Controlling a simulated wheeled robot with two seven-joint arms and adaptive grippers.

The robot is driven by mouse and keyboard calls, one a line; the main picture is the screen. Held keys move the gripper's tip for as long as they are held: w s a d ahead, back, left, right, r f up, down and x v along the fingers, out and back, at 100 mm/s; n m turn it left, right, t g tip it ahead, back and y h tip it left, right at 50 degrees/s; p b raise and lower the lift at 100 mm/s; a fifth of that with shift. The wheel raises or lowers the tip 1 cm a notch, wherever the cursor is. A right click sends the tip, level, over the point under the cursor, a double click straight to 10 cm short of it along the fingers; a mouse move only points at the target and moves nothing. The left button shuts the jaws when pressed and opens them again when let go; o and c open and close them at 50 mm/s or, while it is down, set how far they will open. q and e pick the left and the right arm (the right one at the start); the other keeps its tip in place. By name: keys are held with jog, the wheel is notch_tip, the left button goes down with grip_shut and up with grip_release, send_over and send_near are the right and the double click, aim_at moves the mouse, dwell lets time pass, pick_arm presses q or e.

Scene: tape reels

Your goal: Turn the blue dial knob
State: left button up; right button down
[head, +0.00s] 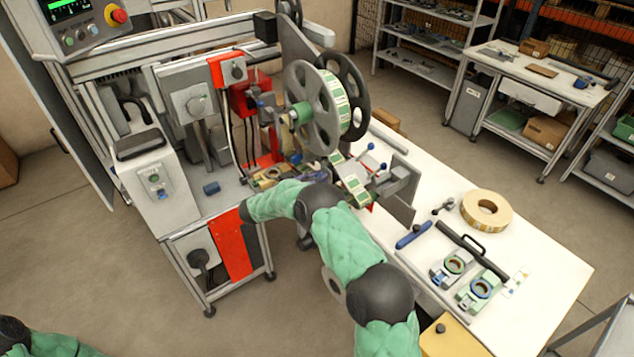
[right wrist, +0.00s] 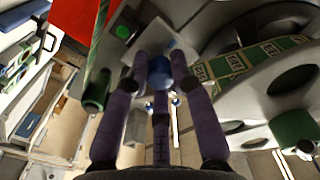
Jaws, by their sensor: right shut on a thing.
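The blue dial knob (right wrist: 158,70) shows in the right wrist view, in front of a pale grey plate. My right gripper (right wrist: 161,58) has its dark purple fingers closed around the knob's sides, a third finger below it. In the head view, this gripper (head: 312,175) is partly hidden behind my green-sleeved right arm, below the large reel. I cannot clearly make out the knob there. Only a bit of my left arm shows at the lower left corner; its gripper is out of view.
A large grey reel (head: 308,108) with a green label strip (head: 350,180) stands just above my right gripper. A red panel (head: 229,70) is to its left. The white table (head: 545,270) holds a tape roll (head: 486,212) and several tools.

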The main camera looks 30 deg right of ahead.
jog(key=m+b, duration=0.4)
jog(key=m, duration=0.1)
jog(key=shift+m+b, duration=0.3)
jog(key=m+b, duration=0.4)
jog(key=shift+m, duration=0.4)
jog(key=c, duration=1.1)
grip_release()
jog(key=shift+s+r, duration=0.1)
jog(key=a, duration=0.8)
jog(key=s+a, duration=0.1)
jog(key=a, duration=0.3)
jog(key=shift+w, duration=0.1)
